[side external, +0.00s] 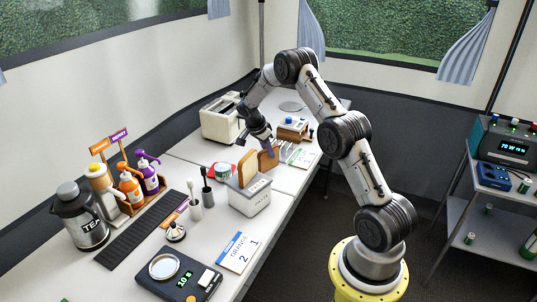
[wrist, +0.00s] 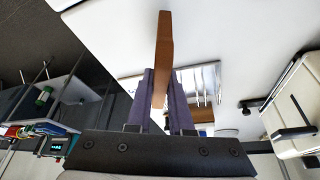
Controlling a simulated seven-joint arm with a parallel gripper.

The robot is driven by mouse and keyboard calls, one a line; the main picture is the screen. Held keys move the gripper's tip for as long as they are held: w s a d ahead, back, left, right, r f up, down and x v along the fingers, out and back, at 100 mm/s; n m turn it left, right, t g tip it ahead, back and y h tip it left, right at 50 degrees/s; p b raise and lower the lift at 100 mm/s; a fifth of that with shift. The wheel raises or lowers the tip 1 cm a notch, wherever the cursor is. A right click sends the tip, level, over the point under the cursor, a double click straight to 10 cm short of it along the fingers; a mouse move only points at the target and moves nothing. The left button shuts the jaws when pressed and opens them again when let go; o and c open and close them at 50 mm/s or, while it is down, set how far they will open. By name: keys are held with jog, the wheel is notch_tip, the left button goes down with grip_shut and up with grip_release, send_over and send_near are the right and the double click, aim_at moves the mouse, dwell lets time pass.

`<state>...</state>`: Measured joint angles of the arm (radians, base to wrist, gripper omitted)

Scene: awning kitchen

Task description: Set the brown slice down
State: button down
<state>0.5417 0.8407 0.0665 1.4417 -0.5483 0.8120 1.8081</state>
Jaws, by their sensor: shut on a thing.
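The brown slice (wrist: 163,45) is seen edge-on in the wrist view, upright between the two purple fingers of my gripper (wrist: 163,105). My gripper is shut on it. In the side view my gripper (side external: 269,147) points down, with the brown slice (side external: 266,160) at its fingers, just behind a white lidded box. I cannot tell whether its lower edge touches anything. A second bread slice (side external: 246,167) stands to its left, behind the same box.
The white box (side external: 249,197) stands close in front of the slices.

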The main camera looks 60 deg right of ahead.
jog(key=shift+f, duration=0.55)
jog(key=shift+f, duration=0.1)
jog(key=c, duration=0.8)
grip_release()
